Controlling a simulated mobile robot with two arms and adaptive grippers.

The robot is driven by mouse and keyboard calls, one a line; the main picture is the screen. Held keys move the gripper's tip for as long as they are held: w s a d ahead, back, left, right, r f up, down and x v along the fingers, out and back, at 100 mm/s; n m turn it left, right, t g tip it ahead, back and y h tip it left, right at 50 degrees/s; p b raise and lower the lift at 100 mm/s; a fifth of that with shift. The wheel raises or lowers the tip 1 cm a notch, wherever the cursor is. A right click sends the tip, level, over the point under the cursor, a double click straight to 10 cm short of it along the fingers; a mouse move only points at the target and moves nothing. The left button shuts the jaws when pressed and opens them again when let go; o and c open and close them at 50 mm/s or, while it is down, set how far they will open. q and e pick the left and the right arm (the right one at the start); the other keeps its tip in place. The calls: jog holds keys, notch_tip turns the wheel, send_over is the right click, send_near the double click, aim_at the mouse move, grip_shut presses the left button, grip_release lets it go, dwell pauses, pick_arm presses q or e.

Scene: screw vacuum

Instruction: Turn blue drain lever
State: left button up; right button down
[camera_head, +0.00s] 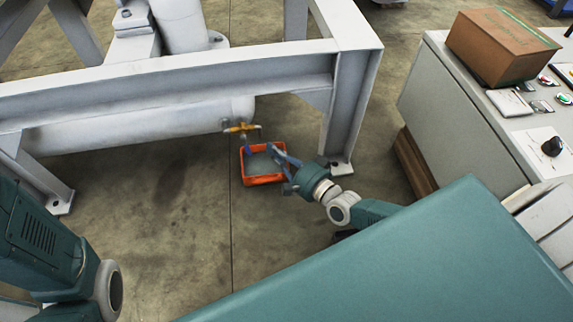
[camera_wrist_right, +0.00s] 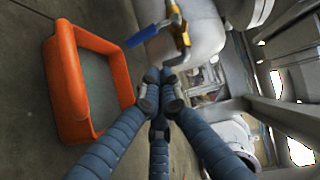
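The blue drain lever (camera_head: 247,149) hangs below a yellow-brass valve (camera_head: 240,127) on the underside of the white tank. In the right wrist view the lever (camera_wrist_right: 142,36) reaches out left from the brass valve (camera_wrist_right: 180,30), ahead of and above the fingertips. My right gripper (camera_head: 273,152) is just right of the lever in the head view, apart from it. In the wrist view its fingers (camera_wrist_right: 160,88) converge, with the tips close together and nothing between them. My left gripper is out of view; only my left arm shows at the lower left.
An orange tray (camera_head: 262,179) stands on the floor below the valve, close to my right gripper. The white steel frame (camera_head: 346,95) surrounds the tank (camera_head: 130,130). A control cabinet (camera_head: 455,115) with a brown box (camera_head: 500,45) stands at the right. Floor left of the tray is clear.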

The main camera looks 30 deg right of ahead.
jog(key=shift+w+a+f+b, duration=0.15)
jog(key=shift+w+a+b, duration=0.2)
jog(key=shift+a, duration=0.5)
jog(key=shift+w+a+f+b, duration=0.1)
jog(key=shift+w+a, duration=0.35)
jog(key=shift+a, duration=0.4)
jog(key=shift+w+a+f, duration=0.3)
jog(key=shift+a+f, duration=0.05)
jog(key=shift+a, duration=0.35)
jog(key=shift+s, duration=0.1)
jog(key=v, duration=1.1)
jog(key=shift+s, duration=0.4)
